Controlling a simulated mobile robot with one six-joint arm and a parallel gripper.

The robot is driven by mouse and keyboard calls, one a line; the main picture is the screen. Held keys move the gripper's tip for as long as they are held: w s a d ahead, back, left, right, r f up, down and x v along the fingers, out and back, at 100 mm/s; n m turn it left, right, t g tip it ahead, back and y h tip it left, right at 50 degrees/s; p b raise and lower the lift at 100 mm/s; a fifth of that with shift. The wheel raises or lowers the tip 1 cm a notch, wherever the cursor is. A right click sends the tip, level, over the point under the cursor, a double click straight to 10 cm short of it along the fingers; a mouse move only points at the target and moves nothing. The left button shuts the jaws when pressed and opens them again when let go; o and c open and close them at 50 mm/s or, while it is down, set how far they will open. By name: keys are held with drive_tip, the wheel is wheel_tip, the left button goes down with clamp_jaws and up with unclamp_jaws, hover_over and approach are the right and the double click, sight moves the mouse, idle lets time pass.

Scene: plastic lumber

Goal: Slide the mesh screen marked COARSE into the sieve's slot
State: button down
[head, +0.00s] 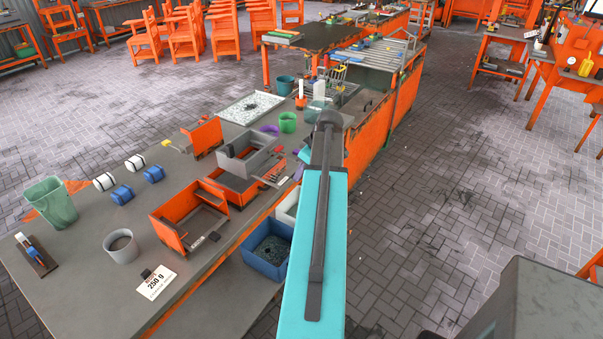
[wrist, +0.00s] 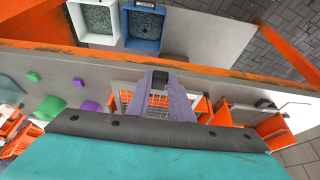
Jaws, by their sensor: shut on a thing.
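In the wrist view, my gripper (wrist: 160,84) is shut on a dark tab. A pale-framed mesh screen (wrist: 158,99) shows just behind the tab, between and beside the lavender fingers; I take it to be the held screen. No COARSE marking is readable. In the head view, my arm hides most of my gripper; a lavender bit of it (head: 297,157) shows at the bench's right edge. The sieve appears to be the grey box (head: 246,153) on an orange frame, just left of my gripper. Its slot cannot be made out.
An orange open-topped holder (head: 187,222) stands nearer on the bench (head: 90,285). A blue bin (head: 266,262) of dark granules and a white bin (wrist: 92,38) sit below the bench edge.

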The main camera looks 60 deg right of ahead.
sight(279, 169)
drive_tip(key=shift+w, duration=0.45)
idle(0.3)
drive_tip(key=shift+w+r, duration=0.1)
drive_tip(key=shift+r, duration=0.05)
idle(1.1)
drive_tip(key=shift+b, duration=0.35)
idle(0.7)
drive_tip(key=shift+w+d+f+b, duration=0.1)
drive_tip(key=shift+w+b, duration=0.1)
drive_tip(key=shift+w, duration=1.7)
drive_tip(key=shift+w+d+f+b, duration=0.1)
drive_tip(key=shift+w+b, duration=0.05)
drive_tip(key=shift+w, duration=1.7)
idle(1.2)
